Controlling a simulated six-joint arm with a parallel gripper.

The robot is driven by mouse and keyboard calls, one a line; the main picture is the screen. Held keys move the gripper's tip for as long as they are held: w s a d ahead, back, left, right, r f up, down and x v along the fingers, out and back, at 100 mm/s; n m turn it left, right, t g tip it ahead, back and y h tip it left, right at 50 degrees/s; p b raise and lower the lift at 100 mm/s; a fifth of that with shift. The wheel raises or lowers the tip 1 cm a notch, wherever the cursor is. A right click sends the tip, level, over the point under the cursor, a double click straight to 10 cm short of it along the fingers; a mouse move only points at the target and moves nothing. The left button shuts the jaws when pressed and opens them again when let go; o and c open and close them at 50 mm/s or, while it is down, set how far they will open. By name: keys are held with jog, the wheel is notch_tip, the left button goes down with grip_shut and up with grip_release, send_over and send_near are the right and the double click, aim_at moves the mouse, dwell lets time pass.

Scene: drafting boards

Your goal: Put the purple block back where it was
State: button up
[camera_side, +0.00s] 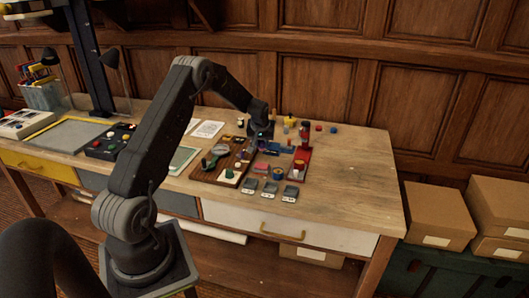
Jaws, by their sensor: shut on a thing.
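My gripper (262,136) hangs down over the cluster of small things in the middle of the bench, near the right edge of the brown wooden board. It is shut on a small purple-blue piece (262,144), which looks like the purple block. The block is mostly hidden by the fingers. I cannot tell whether it touches the surface below. Blue pieces (286,152) lie just right of the gripper.
The brown board (208,175) carries several small things. A red tray (300,160) holds a cup and other items on the right. Several small grey-and-white items (270,188) lie in front. The bench (355,175) is clear at the right. Cardboard boxes (437,215) stand beyond it.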

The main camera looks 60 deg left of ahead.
aim_at(264, 148)
jog(key=shift+w+d+f, duration=0.2)
jog(key=shift+w+f, duration=0.15)
jog(key=shift+w, duration=0.1)
jog(key=shift+f, duration=1.9)
jog(key=shift+f, duration=0.15)
jog(key=o, duration=0.9)
